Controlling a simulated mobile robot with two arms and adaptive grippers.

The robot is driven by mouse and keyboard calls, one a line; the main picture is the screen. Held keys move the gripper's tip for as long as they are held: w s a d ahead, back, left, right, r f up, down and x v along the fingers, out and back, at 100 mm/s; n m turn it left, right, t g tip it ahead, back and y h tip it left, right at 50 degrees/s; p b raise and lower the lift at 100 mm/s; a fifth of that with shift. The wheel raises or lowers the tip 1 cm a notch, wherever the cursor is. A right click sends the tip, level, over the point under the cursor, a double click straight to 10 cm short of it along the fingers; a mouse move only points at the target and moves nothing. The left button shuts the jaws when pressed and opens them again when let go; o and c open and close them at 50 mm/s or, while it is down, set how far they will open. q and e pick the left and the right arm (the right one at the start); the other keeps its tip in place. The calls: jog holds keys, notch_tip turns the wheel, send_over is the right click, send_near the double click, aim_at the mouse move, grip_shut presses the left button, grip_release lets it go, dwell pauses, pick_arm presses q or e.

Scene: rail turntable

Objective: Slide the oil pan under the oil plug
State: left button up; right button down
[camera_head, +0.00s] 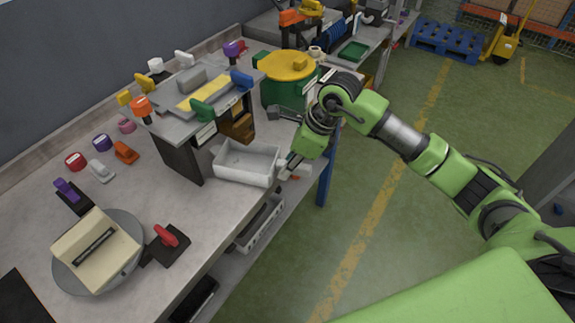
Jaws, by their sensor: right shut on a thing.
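The oil pan, a white open rectangular tray (246,163), sits on the bench near its front edge, just right of a raised grey stand (198,100). The pan looks empty. My right gripper (283,167) is at the pan's right end and is shut on its rim. The pan lies beside the stand's dark side panel, not under its top. I cannot make out the oil plug; the underside of the stand is hidden from this angle. My left gripper is not in view.
A brown block (238,127) is behind the pan. A green drum with a yellow lid (287,67) stands farther back. Several coloured knobs lie on the bench at left. A round turntable (127,221) carries a cream block (96,248). Bare bench lies in front of the stand.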

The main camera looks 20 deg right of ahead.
jog(key=shift+f+b, duration=0.35)
jog(key=c, duration=1.9)
grip_release()
jog(key=shift+o, duration=0.4)
